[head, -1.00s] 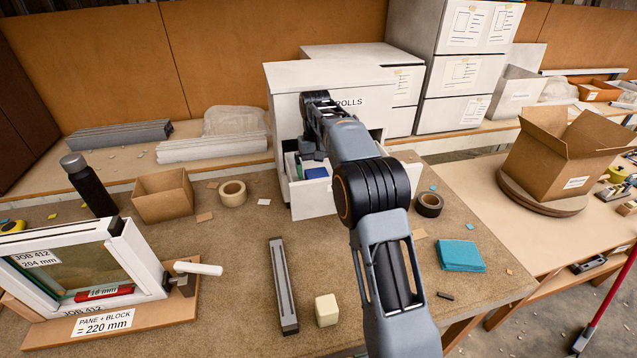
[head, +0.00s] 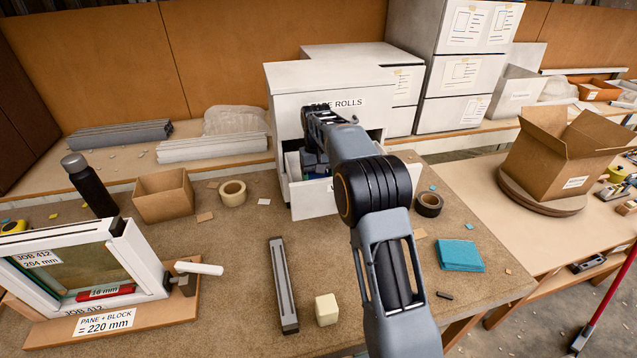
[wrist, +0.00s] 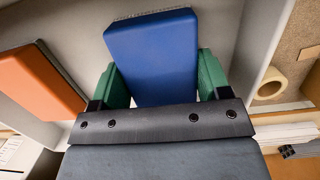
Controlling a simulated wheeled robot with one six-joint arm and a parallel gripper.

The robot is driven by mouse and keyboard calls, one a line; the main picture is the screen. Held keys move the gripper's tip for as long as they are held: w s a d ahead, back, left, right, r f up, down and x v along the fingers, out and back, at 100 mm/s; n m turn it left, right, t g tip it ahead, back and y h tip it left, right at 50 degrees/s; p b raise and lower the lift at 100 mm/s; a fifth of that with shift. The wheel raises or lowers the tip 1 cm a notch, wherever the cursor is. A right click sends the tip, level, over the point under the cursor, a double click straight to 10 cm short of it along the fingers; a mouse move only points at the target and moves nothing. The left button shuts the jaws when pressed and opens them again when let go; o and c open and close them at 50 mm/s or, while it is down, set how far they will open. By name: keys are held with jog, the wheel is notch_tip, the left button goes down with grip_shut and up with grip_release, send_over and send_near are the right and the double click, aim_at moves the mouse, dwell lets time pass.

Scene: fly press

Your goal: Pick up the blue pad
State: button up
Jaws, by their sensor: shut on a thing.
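The blue pad (wrist: 152,58) is a thick blue block with a rough grey layer showing along its far edge. In the wrist view it sits between the two green fingers of my gripper (wrist: 160,82), which are shut on its sides. The pad and gripper are in the open drawer (head: 314,199) of the white cabinet labelled for rolls. In the head view my arm hides most of the pad and the fingers. I cannot tell whether the pad still touches the drawer floor.
An orange pad (wrist: 40,82) lies to the left in the drawer. The drawer walls stand close around my gripper. A cream tape roll (head: 232,193), a black tape roll (head: 429,204) and a teal cloth (head: 460,255) lie on the bench.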

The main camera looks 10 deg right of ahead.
jog(key=shift+c, duration=1.4)
jog(key=shift+a+r, duration=0.1)
jog(key=shift+a+r+b, duration=0.15)
jog(key=shift+r+b, duration=0.05)
jog(key=shift+b, duration=0.2)
jog(key=r, duration=0.6)
jog(key=shift+a+r, duration=0.2)
jog(key=shift+r, duration=0.05)
jog(key=a, duration=1.9)
jog(key=shift+p, duration=0.4)
jog(key=shift+a, duration=0.1)
